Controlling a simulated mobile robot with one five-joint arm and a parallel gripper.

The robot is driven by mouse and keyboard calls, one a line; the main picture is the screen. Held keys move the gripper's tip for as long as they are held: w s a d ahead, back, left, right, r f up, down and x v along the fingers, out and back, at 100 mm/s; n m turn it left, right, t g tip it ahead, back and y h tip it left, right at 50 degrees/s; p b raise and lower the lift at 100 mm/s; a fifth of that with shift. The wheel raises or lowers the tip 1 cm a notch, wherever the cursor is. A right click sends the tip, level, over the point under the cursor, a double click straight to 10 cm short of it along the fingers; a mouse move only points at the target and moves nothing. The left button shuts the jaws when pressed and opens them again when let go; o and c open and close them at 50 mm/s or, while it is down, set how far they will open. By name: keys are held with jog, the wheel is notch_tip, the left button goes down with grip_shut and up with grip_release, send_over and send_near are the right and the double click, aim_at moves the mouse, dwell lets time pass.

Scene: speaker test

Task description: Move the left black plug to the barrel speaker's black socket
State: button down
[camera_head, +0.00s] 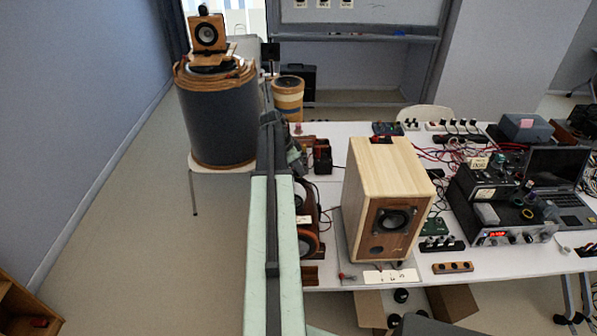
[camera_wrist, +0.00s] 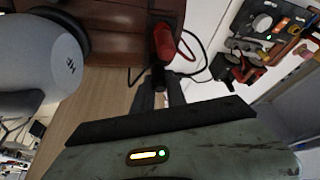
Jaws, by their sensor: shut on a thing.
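In the wrist view, my gripper (camera_wrist: 163,86) is shut on a small dark piece that looks like the black plug (camera_wrist: 158,74); the fingers partly hide it. A red plug-like piece (camera_wrist: 164,42) is just beyond it, against a brown wooden body (camera_wrist: 110,25). In the head view, my arm reaches forward along the table's left edge, and its gripper is hard to make out. A striped barrel-shaped thing (camera_head: 288,96) stands at the far end; I cannot tell for certain whether it is the barrel speaker. I cannot make out a black socket.
A large dark drum (camera_head: 215,120) with a small speaker (camera_head: 208,34) on top stands left of my arm. A wooden box speaker (camera_head: 370,190) stands on the white table (camera_head: 330,285). Electronics and red cables crowd the right. A grey rounded body (camera_wrist: 35,50) is close in the wrist view.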

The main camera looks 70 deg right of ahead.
jog(key=shift+f+b, duration=0.45)
jog(key=shift+f, duration=0.05)
jog(key=c, duration=1.3)
grip_release()
jog(key=r+p, duration=0.7)
jog(key=shift+w+r+p, duration=0.2)
jog(key=shift+r+p, duration=0.2)
jog(key=shift+f, duration=0.1)
